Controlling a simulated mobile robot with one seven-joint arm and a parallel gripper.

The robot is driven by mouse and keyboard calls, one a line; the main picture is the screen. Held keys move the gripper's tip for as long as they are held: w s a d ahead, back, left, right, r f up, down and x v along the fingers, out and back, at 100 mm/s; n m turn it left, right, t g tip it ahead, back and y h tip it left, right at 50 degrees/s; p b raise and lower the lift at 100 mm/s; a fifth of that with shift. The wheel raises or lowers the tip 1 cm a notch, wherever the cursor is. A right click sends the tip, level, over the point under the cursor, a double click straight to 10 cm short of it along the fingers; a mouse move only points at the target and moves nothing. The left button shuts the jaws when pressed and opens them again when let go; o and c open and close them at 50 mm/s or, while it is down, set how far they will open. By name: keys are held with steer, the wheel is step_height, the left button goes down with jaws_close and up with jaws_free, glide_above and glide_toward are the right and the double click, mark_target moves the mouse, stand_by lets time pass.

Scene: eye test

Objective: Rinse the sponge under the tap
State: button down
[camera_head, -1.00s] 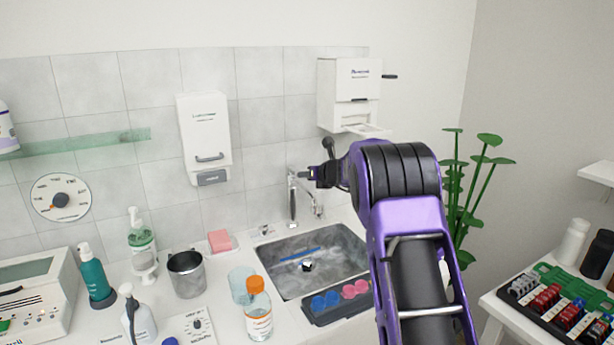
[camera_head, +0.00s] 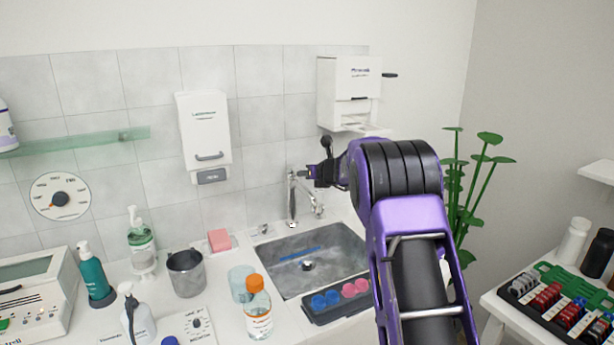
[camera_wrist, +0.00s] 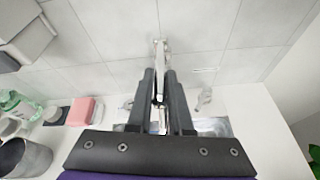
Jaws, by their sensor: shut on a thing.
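The pink sponge (camera_head: 220,240) lies on the counter left of the sink, against the tiled wall; the wrist view also shows it (camera_wrist: 80,111). The chrome tap (camera_head: 292,207) stands at the back edge of the sink (camera_head: 335,249). My gripper (camera_head: 309,173) is at the top of the tap, well above and to the right of the sponge. In the wrist view its two dark fingers (camera_wrist: 160,78) are on either side of the tap's lever (camera_wrist: 160,55), shut on it. I cannot make out running water.
A blue strip (camera_head: 300,254) lies in the sink. A metal beaker (camera_head: 187,273), a glass (camera_head: 241,283) and an orange-capped bottle (camera_head: 257,308) stand left of it. A dark tray (camera_head: 325,313) with blue and pink pieces sits at its front edge. Dispensers (camera_head: 204,135) hang above.

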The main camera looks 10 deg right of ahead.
steer(key=shift+s+a+m+t+h+b, duration=0.2)
steer(key=shift+a+m+t+h+b, duration=0.1)
steer(key=shift+a+m+h+b, duration=0.8)
steer(key=shift+d, duration=0.15)
steer(key=c, duration=0.9)
jaws_free()
steer(key=shift+o, duration=0.2)
steer(key=b+v, duration=0.2)
steer(key=v, duration=1.5)
steer(key=shift+s, duration=0.25)
steer(key=shift+d+r, duration=0.1)
